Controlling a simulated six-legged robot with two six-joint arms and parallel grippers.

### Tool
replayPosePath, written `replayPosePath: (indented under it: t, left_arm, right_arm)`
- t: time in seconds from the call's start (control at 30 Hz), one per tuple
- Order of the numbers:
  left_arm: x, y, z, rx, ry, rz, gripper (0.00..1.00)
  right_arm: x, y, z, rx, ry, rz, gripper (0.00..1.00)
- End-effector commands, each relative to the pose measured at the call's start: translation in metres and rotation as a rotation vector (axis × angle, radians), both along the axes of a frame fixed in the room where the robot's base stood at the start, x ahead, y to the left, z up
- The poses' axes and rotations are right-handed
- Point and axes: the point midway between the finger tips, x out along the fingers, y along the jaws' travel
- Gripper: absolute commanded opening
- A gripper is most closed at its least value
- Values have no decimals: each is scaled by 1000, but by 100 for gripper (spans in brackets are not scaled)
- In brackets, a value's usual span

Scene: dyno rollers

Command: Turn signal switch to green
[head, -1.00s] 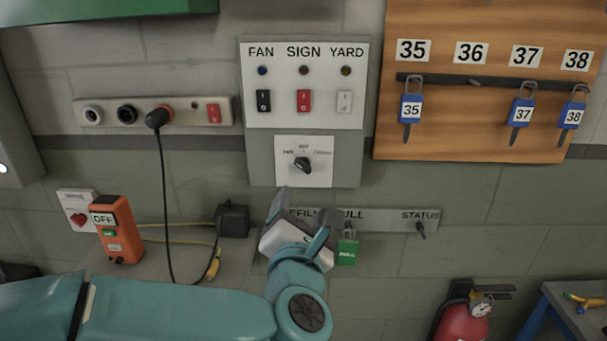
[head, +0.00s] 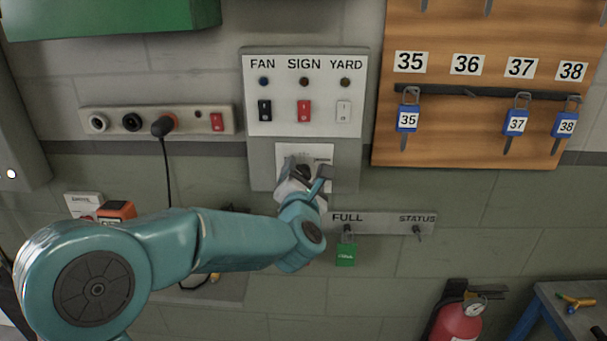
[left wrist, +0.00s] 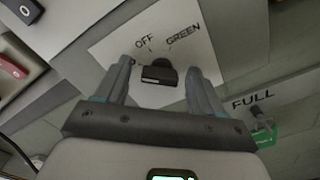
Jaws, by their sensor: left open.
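The signal switch (left wrist: 159,73) is a black rotary knob on a white plate (left wrist: 110,45) with the labels OFF and GREEN; a third label is mostly hidden by a finger. In the left wrist view the knob lies between the fingertips, and its exact pointing direction is hard to tell. My left gripper (left wrist: 160,85) is open with one finger on each side of the knob; contact cannot be told. In the head view my left gripper (head: 305,172) covers most of the switch plate (head: 290,150). My right gripper is not in view.
Above is a panel with FAN, SIGN and YARD rocker switches (head: 304,110). A socket strip (head: 90,122) with a plugged-in cable is at left. A green padlock (head: 346,254) hangs below right. The key board (head: 470,140) is at right.

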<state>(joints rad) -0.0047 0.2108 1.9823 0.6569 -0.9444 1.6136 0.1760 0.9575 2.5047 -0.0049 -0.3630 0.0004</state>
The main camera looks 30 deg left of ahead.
Motion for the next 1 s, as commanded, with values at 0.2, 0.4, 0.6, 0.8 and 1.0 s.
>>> replayPosePath:
  t: [0.2,0.4,0.6,0.8,1.0]
  left_arm:
    - [0,-1,0,0,0,0,32]
    - [0,-1,0,1,1,0,12]
    - [0,-1,0,30,17,0,12]
    - [0,-1,-2,118,71,-1,12]
    - [0,-1,-2,265,160,1,12]
  right_arm:
    - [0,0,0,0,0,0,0]
    - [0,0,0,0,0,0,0]
    - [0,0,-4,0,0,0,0]
    - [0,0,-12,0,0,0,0]
    - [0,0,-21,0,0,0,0]
